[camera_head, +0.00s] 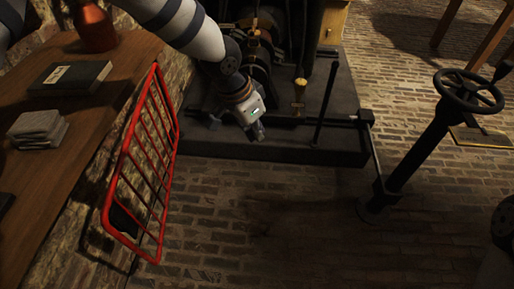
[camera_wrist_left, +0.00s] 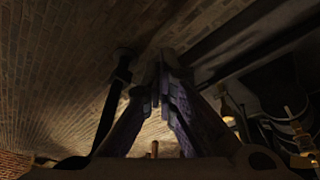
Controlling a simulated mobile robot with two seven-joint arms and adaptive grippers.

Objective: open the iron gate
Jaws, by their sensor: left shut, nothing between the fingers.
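The red iron gate (camera_head: 122,165), a rounded frame with several bars, stands at the left in the head view, close beside the stone wall under the wooden worktop. I cannot tell its hinge side or a latch. My left gripper (camera_head: 258,132) is to the right of the gate's far end, apart from it, pointing down in front of the dark machine. In the left wrist view its two fingers (camera_wrist_left: 164,75) come together at the tips with nothing between them. The gate is not clear in that view. My right gripper does not show.
The wooden worktop (camera_head: 38,180) holds a dark book (camera_head: 70,78), a grey stack (camera_head: 38,128) and a copper-red bottle (camera_head: 95,28). A dark machine base (camera_head: 270,150) with levers stands behind. A handwheel (camera_head: 468,92) on a post is at right. The brick floor between is clear.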

